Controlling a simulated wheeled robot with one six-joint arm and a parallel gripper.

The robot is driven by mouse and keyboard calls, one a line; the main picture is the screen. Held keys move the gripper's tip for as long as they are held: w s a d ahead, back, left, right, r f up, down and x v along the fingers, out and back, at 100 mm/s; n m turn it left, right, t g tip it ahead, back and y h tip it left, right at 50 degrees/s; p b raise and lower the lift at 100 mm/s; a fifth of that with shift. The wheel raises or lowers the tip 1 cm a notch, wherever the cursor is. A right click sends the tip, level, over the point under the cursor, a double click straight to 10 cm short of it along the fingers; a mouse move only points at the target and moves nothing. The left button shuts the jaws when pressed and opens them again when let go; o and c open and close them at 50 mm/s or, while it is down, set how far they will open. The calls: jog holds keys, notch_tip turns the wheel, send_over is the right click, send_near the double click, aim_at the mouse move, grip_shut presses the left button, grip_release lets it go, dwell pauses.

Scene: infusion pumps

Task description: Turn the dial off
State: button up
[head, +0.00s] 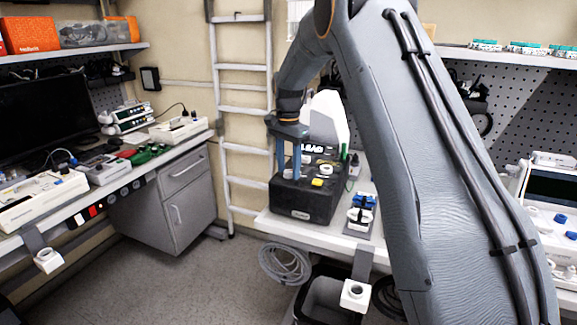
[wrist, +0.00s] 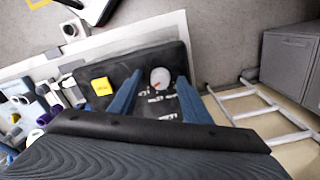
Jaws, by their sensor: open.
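My gripper (head: 288,177) points down over the left part of the device's top in the head view. Its blue fingers (wrist: 160,80) are open and hold nothing. In the head view the fingers partly hide the dial. I cannot tell how high the fingertips are above the top.
The device stands on a white bench (head: 270,219) beside a small blue-and-white unit (head: 362,212). A white ladder (head: 245,148) leans behind, to the left. A coiled cable (head: 285,264) hangs below the bench edge.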

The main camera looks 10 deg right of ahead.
jog(key=c, duration=1)
jog(key=shift+c, duration=0.2)
